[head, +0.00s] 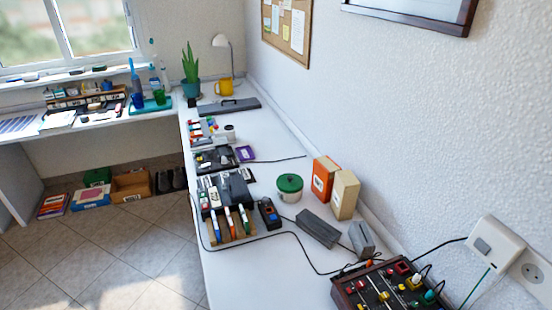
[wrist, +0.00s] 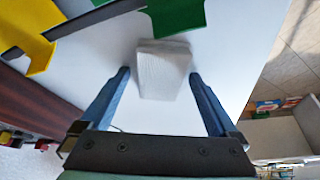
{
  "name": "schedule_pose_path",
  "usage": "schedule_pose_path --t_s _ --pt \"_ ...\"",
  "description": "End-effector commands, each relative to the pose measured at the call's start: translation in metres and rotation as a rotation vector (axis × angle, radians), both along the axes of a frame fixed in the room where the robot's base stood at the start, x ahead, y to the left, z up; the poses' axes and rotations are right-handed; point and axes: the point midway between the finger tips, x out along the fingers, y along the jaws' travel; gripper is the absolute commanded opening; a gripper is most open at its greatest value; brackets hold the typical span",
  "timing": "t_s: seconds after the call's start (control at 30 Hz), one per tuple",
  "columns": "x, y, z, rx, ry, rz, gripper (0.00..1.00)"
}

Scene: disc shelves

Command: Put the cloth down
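A white, folded-looking cloth (wrist: 163,72) shows in the wrist view just ahead of and between my fingertips, against a white surface (wrist: 228,35). My gripper (wrist: 160,74) has its two blue fingers spread wide, one on each side of the cloth. A narrow gap shows between the left finger and the cloth; the right fingertip is very close to its edge, and I cannot tell whether they touch. Neither the cloth nor my gripper can be made out in the head view.
A yellow piece (wrist: 36,48) and a green piece (wrist: 178,14) lie near the cloth in the wrist view. In the head view, the long white counter (head: 262,270) holds a pen rack (head: 230,228), a green-lidded jar (head: 289,187) and a knobbed control box (head: 385,288).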

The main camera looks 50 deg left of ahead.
Motion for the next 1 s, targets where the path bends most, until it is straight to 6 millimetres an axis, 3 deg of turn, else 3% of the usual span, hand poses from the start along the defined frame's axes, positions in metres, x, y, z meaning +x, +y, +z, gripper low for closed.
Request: schedule_pose_path --t_s 0.27,0.8,1.0 --pt "-0.002 -0.001 0.008 0.000 0.000 0.001 0.97" --pt "-0.026 -0.026 0.093 0.001 0.000 0.001 0.97" --pt "-0.032 -0.031 0.110 0.000 0.000 0.001 0.97"
